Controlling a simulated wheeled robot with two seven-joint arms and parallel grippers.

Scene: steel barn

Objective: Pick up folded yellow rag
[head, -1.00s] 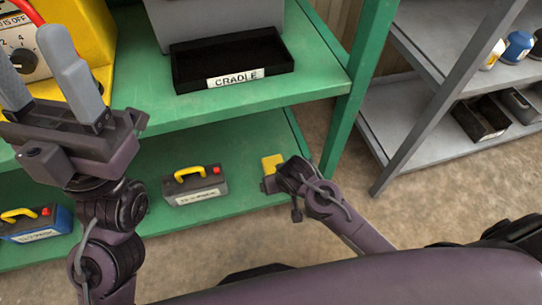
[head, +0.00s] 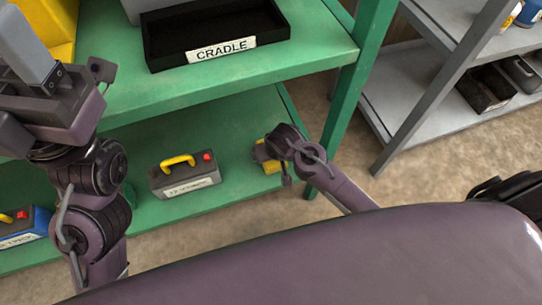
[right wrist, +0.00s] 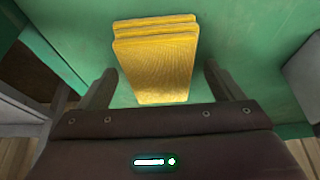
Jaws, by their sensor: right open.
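The folded yellow rag (head: 271,168) lies on the lower green shelf, at its right end. In the head view my right gripper (head: 262,153) is over it and hides part of it. In the right wrist view the rag (right wrist: 158,65) shows as a stack of folded layers, its near end between the fingertips. My right gripper (right wrist: 161,80) is open, one finger on each side of the rag with a gap on both sides. My left gripper (head: 18,55) is at the upper left of the head view, partly cut off, so its opening is unclear.
A grey box with a yellow handle (head: 184,178) stands on the lower shelf, left of the rag. A black tray labelled CRADLE (head: 165,57) is on the upper shelf above. A green post (head: 345,115) stands close to my right arm. A grey rack (head: 410,125) is further right.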

